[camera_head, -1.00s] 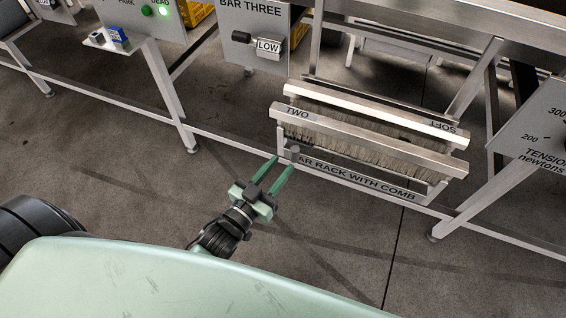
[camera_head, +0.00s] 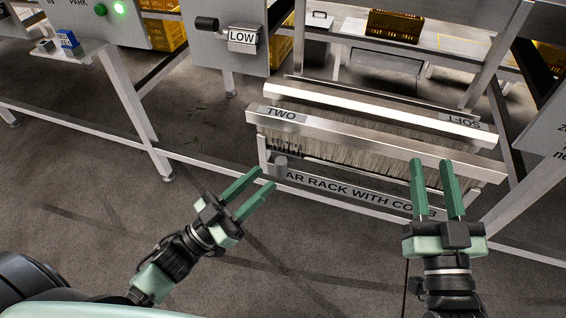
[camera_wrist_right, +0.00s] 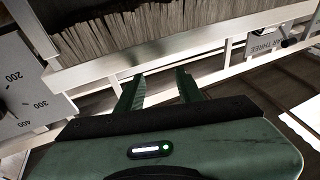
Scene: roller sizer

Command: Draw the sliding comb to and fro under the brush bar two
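The brush bar TWO (camera_head: 350,133) lies across the rack (camera_head: 335,192) labelled "...AR RACK WITH COMB", its pale bristles hanging down. Dark comb teeth (camera_head: 285,148) show under the bar's left end, above a grey round knob (camera_head: 281,164); the rest of the comb is hidden. My left gripper (camera_head: 265,179) is open and empty, its tips just left of and below the knob, seemingly apart from it. My right gripper (camera_head: 431,161) is open and empty in front of the bar's right half. In the right wrist view its fingers (camera_wrist_right: 160,77) are apart below the bristles (camera_wrist_right: 140,35).
A second bar marked SOFT (camera_head: 380,105) lies behind bar TWO. A panel with a LOW tag (camera_head: 242,36) stands at the upper left, and the tension dial panel (camera_head: 545,140) at the right. Frame legs and a low rail border the rack. The floor in front is clear.

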